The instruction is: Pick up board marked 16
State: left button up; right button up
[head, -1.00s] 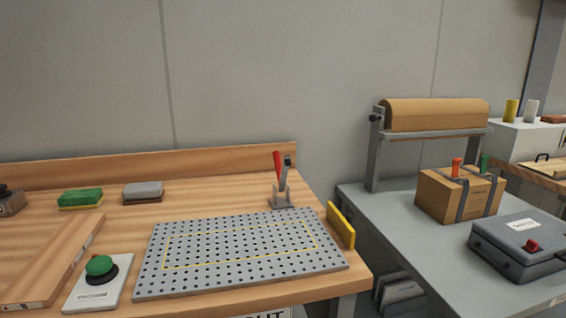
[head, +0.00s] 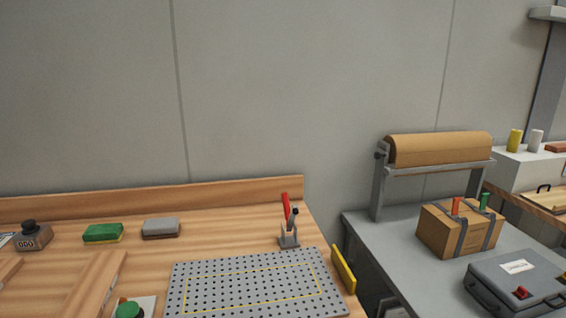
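No board with a readable 16 shows in the head view. A plain wooden board (head: 97,284) lies on the wooden workbench (head: 228,228) at the lower left, its near end cut off by the frame. Neither of my grippers is in view.
A perforated grey plate (head: 255,285) fills the bench's front right, with a red-handled clamp (head: 288,225) behind it. A green button (head: 130,310), green sponge (head: 103,233), grey block (head: 160,228) and counter (head: 34,236) stand left. A grey table (head: 385,250) holds a strapped box (head: 460,228).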

aim_at(88, 298)
jog(key=u, duration=1.3)
